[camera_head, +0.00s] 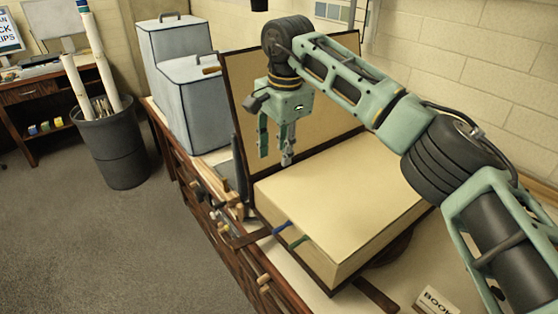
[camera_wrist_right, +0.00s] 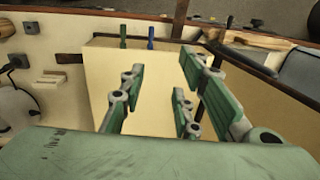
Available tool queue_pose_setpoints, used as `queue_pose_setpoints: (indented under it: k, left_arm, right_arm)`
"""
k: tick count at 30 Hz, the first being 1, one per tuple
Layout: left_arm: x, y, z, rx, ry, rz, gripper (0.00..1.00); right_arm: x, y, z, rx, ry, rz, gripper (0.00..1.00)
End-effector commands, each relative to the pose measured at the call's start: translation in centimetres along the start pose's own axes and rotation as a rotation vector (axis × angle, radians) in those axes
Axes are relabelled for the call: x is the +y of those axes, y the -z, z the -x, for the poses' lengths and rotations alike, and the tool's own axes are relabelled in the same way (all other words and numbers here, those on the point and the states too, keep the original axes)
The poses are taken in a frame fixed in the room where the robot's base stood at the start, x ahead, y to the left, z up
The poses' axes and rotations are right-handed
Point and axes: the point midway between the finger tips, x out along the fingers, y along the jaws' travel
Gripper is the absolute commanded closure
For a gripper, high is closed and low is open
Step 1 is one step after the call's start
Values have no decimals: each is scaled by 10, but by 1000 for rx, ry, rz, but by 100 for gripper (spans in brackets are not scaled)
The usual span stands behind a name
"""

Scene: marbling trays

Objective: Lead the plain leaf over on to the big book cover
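The big book lies open on the bench. Its cream page block (camera_head: 345,205) lies flat, and it fills the middle of the right wrist view (camera_wrist_right: 100,75). The book cover (camera_head: 325,120), tan with a dark border, stands steeply raised on the block's far left side. The plain leaf cannot be told apart from the block's top surface. Two ribbon ends, blue (camera_head: 282,228) and green (camera_head: 299,242), hang at the front edge. My right gripper (camera_head: 275,155) points down over the block's back-left part near the cover, fingers apart and nothing visible between them. My left gripper is out of view.
Two grey boxes (camera_head: 190,105) stand behind the cover. Small tools (camera_head: 220,190) clutter the bench edge left of the book. A dark bin (camera_head: 110,145) with rolls is on the floor.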

Motion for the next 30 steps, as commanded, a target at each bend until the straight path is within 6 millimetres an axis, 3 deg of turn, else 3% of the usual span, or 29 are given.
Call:
queue_pose_setpoints:
  k: [6,12,30]
  left_arm:
    - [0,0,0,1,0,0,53]
    - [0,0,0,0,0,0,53]
    - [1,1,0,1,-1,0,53]
  right_arm:
    - [0,0,29,1,1,0,70]
    - [0,-1,44,1,1,0,70]
    - [0,-1,49,0,0,1,70]
